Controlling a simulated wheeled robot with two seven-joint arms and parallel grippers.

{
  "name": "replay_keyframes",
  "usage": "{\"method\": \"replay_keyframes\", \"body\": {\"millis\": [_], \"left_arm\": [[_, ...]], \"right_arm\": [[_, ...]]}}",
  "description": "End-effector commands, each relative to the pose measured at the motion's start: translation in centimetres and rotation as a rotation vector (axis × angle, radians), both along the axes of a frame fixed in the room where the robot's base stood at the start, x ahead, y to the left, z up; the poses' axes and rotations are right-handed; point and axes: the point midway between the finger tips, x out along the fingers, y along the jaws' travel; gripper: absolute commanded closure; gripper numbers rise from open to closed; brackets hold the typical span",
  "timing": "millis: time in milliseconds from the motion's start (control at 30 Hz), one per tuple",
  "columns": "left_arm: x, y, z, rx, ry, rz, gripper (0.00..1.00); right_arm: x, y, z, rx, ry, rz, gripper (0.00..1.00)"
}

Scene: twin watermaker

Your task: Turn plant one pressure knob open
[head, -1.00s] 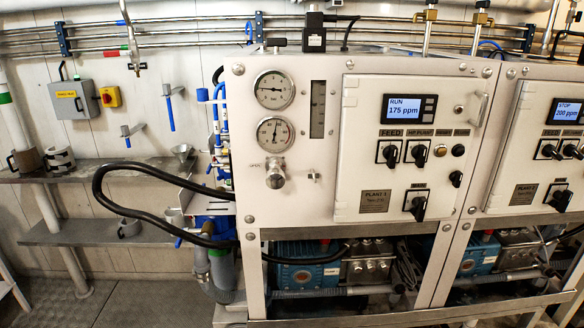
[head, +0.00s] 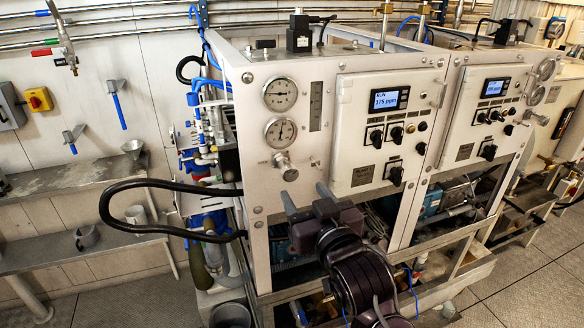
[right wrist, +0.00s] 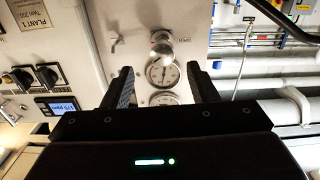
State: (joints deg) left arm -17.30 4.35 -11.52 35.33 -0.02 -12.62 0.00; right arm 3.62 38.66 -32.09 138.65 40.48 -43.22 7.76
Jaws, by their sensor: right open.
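The plant one pressure knob (head: 286,166) is a round silver knob low on the left side of the white plant 1 panel, below two round gauges. In the right wrist view, where the panel appears upside down, the knob (right wrist: 162,48) lies between the fingertips in the picture, beyond them. My right gripper (head: 304,191) is open and empty, just below and in front of the knob, its fingers pointing up toward the panel. It also shows in the right wrist view (right wrist: 159,68). I see no contact with the knob. My left gripper is out of view.
A small valve handle (right wrist: 117,38) sits beside the knob. The plant 1 control door (head: 385,130), with black switches and a display reading 175 ppm, is to the right. A black hose (head: 120,188) loops out at the left. The second plant (head: 480,125) stands further right.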

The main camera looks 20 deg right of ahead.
Motion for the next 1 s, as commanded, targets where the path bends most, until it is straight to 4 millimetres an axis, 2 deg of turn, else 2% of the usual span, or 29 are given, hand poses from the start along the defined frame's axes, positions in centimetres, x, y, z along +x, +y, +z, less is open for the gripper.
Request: {"method": "replay_keyframes", "body": {"millis": [33, 167, 400, 533, 867, 900, 1000], "left_arm": [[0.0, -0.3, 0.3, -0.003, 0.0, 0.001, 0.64], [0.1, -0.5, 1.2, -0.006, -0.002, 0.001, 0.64], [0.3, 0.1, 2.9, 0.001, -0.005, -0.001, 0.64], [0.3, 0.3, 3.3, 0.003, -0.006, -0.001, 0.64], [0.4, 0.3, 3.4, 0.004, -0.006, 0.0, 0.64], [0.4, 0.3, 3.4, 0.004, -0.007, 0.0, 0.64], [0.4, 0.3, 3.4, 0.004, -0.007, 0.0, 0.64]], "right_arm": [[0.1, 0.1, 0.6, 0.003, -0.006, 0.003, 0.47], [1.6, 0.1, 1.0, 0.003, -0.01, 0.002, 0.47], [5.5, 0.3, 0.9, 0.003, -0.008, 0.003, 0.47], [6.8, 0.4, 0.8, 0.004, -0.008, 0.004, 0.47], [7.4, 0.4, 0.5, 0.005, -0.007, 0.005, 0.47], [7.4, 0.4, 0.5, 0.005, -0.007, 0.005, 0.48], [7.4, 0.4, 0.5, 0.005, -0.007, 0.005, 0.61]]}}
